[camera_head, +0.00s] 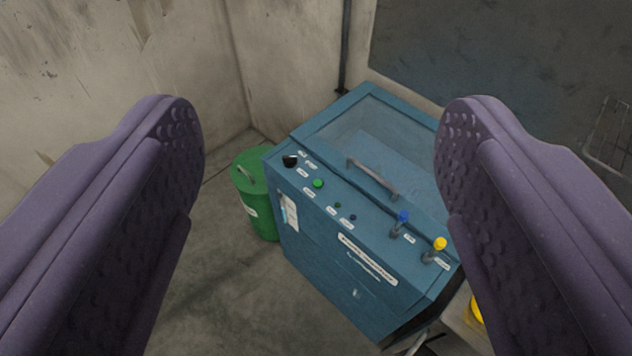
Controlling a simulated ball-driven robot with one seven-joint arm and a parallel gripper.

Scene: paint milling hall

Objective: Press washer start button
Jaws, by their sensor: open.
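A blue washer cabinet (325,244) stands in the middle of the view, with a glazed lid and a grey bar handle (373,178) on top. Along its front top edge is a row of labelled controls. A green button (319,183) sits near the left end, right of a black knob (290,161). Two smaller dark spots, one green and one blue, follow to its right. My gripper (318,130) is open and empty, its purple padded fingers wide apart at left and right. The washer lies beyond and between the fingers, apart from them. The right finger hides part of its right side.
A green drum (255,195) stands against the washer's left side. A blue-handled lever (401,221) and a yellow-handled lever (437,246) stick up at the panel's right. Worn walls close off the back and left. Bare floor (225,285) is free at front left. A wire rack (610,135) shows at right.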

